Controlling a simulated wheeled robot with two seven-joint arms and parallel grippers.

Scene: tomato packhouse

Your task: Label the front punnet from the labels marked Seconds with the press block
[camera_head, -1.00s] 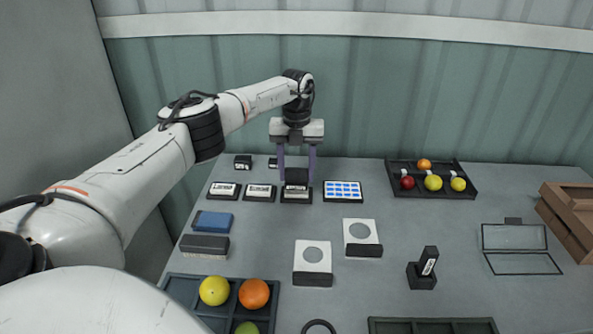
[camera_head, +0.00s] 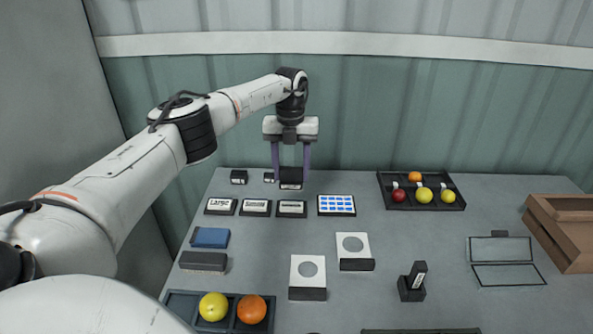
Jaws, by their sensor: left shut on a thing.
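My left gripper (camera_head: 291,165) is shut on a black press block (camera_head: 291,174) and holds it just above and behind a row of label pads. A pale strip shows along the block's lower edge. The pads are the left one (camera_head: 221,206), which seems to read Large, the middle one (camera_head: 256,208) and the right one (camera_head: 292,209); the print on the last two is too small to read. Two white-topped pieces with a grey circle look like the punnets: the front one (camera_head: 307,291) and the back one (camera_head: 355,264). My right gripper is out of view.
A blue-patterned pad (camera_head: 336,205) is right of the labels. Two small black blocks (camera_head: 239,177) stand behind. A blue block (camera_head: 210,237), a brush-like block (camera_head: 203,262), fruit trays (camera_head: 462,203), a black stand (camera_head: 411,294) and a wooden crate (camera_head: 543,231) surround clear grey table.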

